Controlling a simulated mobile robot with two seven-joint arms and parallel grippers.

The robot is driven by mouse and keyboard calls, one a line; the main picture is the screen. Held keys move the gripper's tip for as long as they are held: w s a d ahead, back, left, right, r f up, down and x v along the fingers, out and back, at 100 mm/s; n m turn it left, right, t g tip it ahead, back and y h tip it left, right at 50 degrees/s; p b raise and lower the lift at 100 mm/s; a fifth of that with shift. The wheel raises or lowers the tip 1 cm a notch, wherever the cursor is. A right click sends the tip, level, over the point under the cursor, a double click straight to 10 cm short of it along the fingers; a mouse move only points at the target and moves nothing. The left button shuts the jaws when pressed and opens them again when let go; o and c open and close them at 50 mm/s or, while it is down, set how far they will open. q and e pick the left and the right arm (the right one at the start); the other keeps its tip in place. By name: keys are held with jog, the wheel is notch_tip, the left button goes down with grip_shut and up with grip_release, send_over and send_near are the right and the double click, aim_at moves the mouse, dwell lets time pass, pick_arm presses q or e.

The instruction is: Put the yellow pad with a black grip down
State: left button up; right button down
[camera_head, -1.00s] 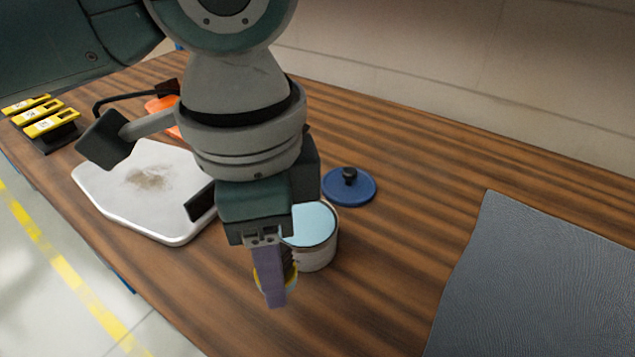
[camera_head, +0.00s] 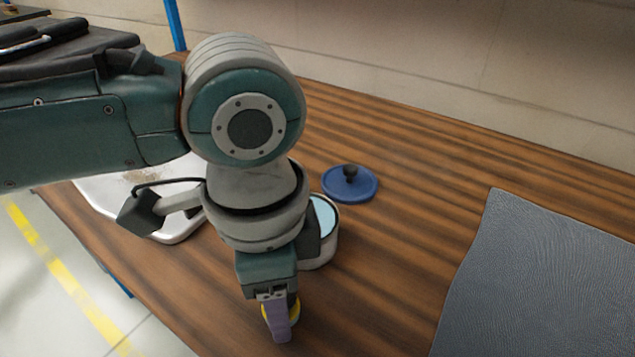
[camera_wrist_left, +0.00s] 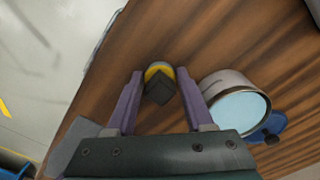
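The yellow pad with a black grip (camera_wrist_left: 160,72) is between the two purple fingers of my left gripper (camera_wrist_left: 160,75) in the left wrist view. The fingers stand apart, with wood showing on both sides of the black grip. In the head view my left gripper (camera_head: 279,338) points down low over the near part of the wooden table. The pad's yellow edge (camera_head: 295,312) shows beside the finger and appears to be at table level; the finger hides the rest. My right gripper is not in view.
A round tin with a light blue inside (camera_head: 325,245) stands right behind the gripper, close to it. A blue lid with a black knob (camera_head: 350,188) lies beyond. A white tray (camera_head: 180,235) is partly hidden at left. A grey mat (camera_head: 545,280) lies at right, with bare wood before it.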

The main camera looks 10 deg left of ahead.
pick_arm(q)
jog(key=o, duration=0.3)
jog(key=shift+o, duration=0.2)
notch_tip(320, 180, up, 12)
jog(key=p, duration=0.3)
jog(key=s+d+f+n+t+h, duration=0.2)
jog(key=s+d+n+h, duration=0.2)
jog(key=s+d, duration=0.1)
jog(key=s+a+f+n+y, duration=0.1)
jog(key=s+a+n+y, duration=0.1)
jog(key=a, duration=0.5)
jog(key=s+a+f+n+t+y, duration=0.1)
jog(key=s+a+f+n, duration=0.1)
jog(key=s+a+n, duration=0.3)
jog(key=shift+s+a+t+y, duration=0.2)
jog(key=shift+a+t+y, duration=0.15)
jog(key=shift+a, duration=0.75)
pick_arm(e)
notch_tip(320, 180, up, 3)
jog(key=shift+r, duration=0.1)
